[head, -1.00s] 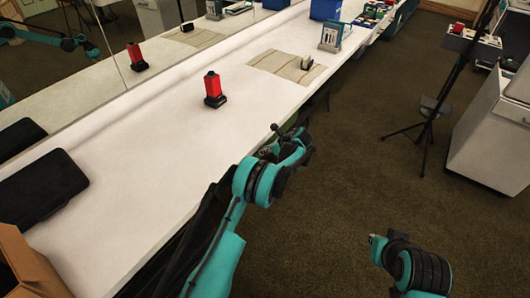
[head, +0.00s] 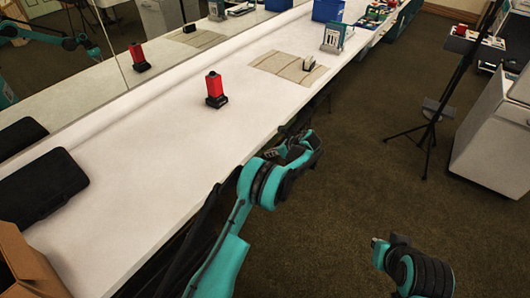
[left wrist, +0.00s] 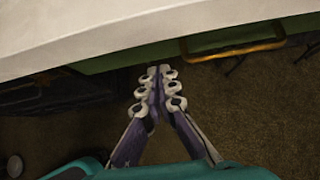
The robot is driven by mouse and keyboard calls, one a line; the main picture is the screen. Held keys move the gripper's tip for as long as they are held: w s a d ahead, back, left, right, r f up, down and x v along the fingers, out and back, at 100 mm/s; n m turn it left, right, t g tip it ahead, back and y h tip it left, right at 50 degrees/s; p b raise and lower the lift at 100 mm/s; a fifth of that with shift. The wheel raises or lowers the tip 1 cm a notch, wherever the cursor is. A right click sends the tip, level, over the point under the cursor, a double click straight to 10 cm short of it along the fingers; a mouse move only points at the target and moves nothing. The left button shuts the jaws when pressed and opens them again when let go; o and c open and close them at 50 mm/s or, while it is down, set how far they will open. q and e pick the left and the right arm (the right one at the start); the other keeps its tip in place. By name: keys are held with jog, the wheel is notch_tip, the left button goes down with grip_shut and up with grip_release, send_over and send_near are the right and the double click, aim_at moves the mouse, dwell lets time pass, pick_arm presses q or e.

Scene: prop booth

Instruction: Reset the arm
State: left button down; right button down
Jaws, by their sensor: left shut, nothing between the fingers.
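My left arm comes in from the lower left in the head view. Its gripper (head: 270,155) is beside the front edge of the white counter (head: 130,140), over the floor side. In the left wrist view the left gripper (left wrist: 158,70) is shut, its fingers together with nothing between them, and the counter edge (left wrist: 130,45) crosses the top of the picture. My right arm shows at the lower right of the head view. Its gripper is not clearly visible there.
A red and black device (head: 215,90) stands on the counter near a striped mat (head: 275,68). A tripod (head: 432,115) and a white cabinet (head: 490,135) stand right. Brown floor between is clear.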

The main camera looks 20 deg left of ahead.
pick_arm(q)
jog(key=p+v, duration=0.3)
jog(key=v, duration=0.6)
jog(key=s+a+r+n+t+h, duration=0.1)
jog(key=s+a+r+n+h, duration=0.1)
jog(key=s+r+n, duration=0.5)
jog(key=s+a+r+n+h, duration=0.25)
jog(key=s+r, duration=0.65)
jog(key=r, duration=0.5)
jog(key=s+n+t+h, duration=0.1)
jog(key=s+n, duration=0.5)
jog(key=s, duration=0.6)
jog(key=s+d+f+n+t+h, duration=0.1)
jog(key=s+n, duration=0.5)
jog(key=s, duration=0.6)
jog(key=shift+d+t+h, duration=0.25)
jog(key=shift+t+h, duration=0.35)
jog(key=shift+h, duration=0.45)
